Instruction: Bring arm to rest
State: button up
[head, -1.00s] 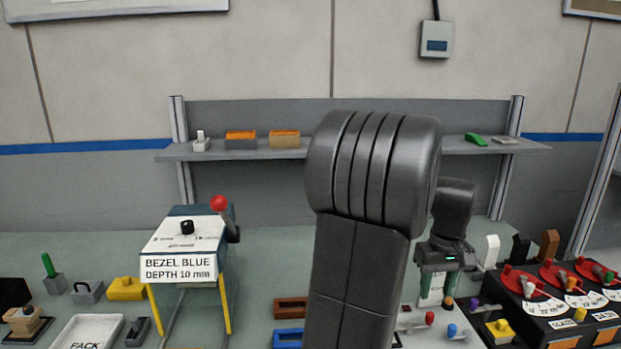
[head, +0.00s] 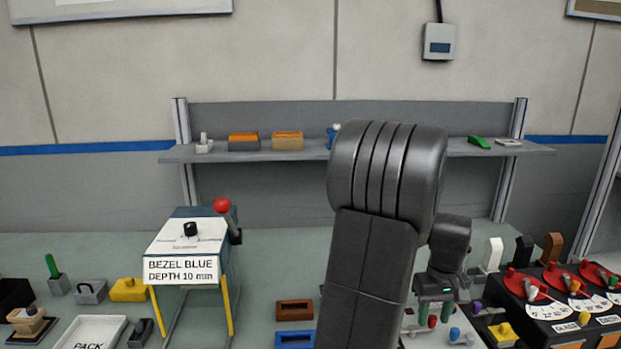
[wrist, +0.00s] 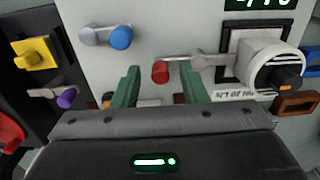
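My arm (head: 378,220) stands bent upright in the middle of the head view. My gripper (head: 434,312) points down over the right part of the bench. In the wrist view my gripper (wrist: 160,75) has its two green fingers apart, with no object held between them. A red-tipped lever (wrist: 162,71) shows in the gap between the fingertips; I cannot tell whether they touch it. The red tip also shows below the fingers in the head view (head: 432,321).
A blue-tipped lever (wrist: 120,38) and a white dial (wrist: 272,68) are close to the fingers. A black panel with red dials (head: 560,300) stands at right. A shelf (head: 255,154) runs behind.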

notch_tip(320, 180, up, 14)
notch_tip(320, 180, down, 14)
jog(key=shift+s+f+m, duration=0.1)
jog(key=shift+f+m, duration=0.15)
jog(key=shift+m, duration=0.05)
jog(key=m, duration=0.1)
jog(key=s+m, duration=0.1)
jog(key=m+b, duration=0.1)
jog(key=m, duration=0.1)
jog(key=shift+s+a, duration=0.15)
jog(key=shift+s, duration=0.15)
jog(key=m, duration=0.1)
jog(key=s+m, duration=0.1)
jog(key=m, duration=0.1)
jog(key=a+m+b, duration=0.1)
jog(key=shift+s+m, duration=0.35)
jog(key=shift+m, duration=0.05)
jog(key=m, duration=0.1)
jog(key=a+m+b, duration=0.1)
jog(key=m, duration=0.1)
jog(key=s+m, duration=0.1)
jog(key=shift+a+b, duration=0.3)
jog(key=shift+s+a+r+m+b, duration=0.1)
jog(key=shift+a+m+b, duration=0.3)
jog(key=shift+m, duration=0.75)
jog(key=shift+s+a+m+b, duration=0.1)
jog(key=shift+a+m+b, duration=0.25)
jog(key=shift+m, duration=0.8)
